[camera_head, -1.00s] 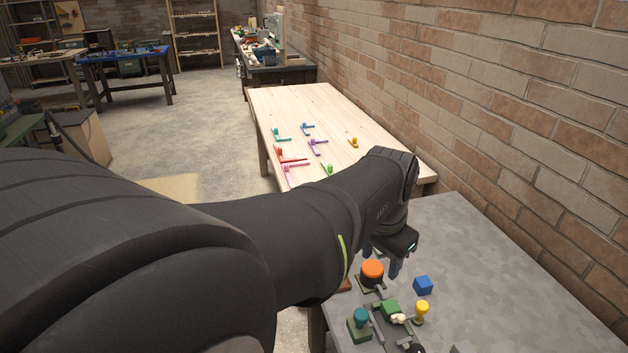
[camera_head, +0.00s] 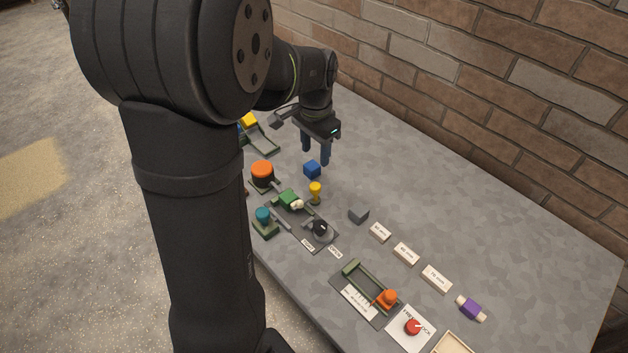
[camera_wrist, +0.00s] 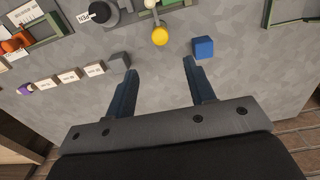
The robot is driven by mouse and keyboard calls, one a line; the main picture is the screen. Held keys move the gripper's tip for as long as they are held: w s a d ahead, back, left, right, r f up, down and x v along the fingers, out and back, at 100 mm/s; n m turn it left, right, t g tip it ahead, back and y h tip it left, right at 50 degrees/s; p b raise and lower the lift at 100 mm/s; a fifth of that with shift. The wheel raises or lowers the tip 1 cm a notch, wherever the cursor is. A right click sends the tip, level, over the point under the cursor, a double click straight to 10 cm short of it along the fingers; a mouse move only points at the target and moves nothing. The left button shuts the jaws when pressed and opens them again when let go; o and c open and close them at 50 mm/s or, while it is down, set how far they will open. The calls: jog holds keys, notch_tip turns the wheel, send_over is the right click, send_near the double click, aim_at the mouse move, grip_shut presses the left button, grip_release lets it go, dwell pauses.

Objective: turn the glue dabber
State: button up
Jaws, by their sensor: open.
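No label marks the glue dabber, and I cannot tell for sure which piece it is. A purple piece with pale ends (camera_head: 470,308) lies on its side at the right of the grey table (camera_head: 540,250); it shows at the left edge of the wrist view (camera_wrist: 25,89). A yellow-topped upright piece (camera_head: 315,193) stands near the table's middle, and ahead of my fingers in the wrist view (camera_wrist: 160,36). My gripper (camera_head: 316,157) is open and empty above the table, pointing down by a blue cube (camera_head: 312,170). Its two fingers (camera_wrist: 160,66) are apart with only table between them.
An orange-topped knob (camera_head: 262,172), a teal knob (camera_head: 263,216) and a black dial (camera_head: 320,231) stand near the front edge. A red dial (camera_head: 413,327) is lower right. A brick wall (camera_head: 500,110) stands behind.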

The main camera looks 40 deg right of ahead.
aim_at(315, 185)
notch_tip(315, 185, down, 12)
jog(key=shift+r, duration=0.1)
jog(key=shift+c, duration=0.2)
grip_shut()
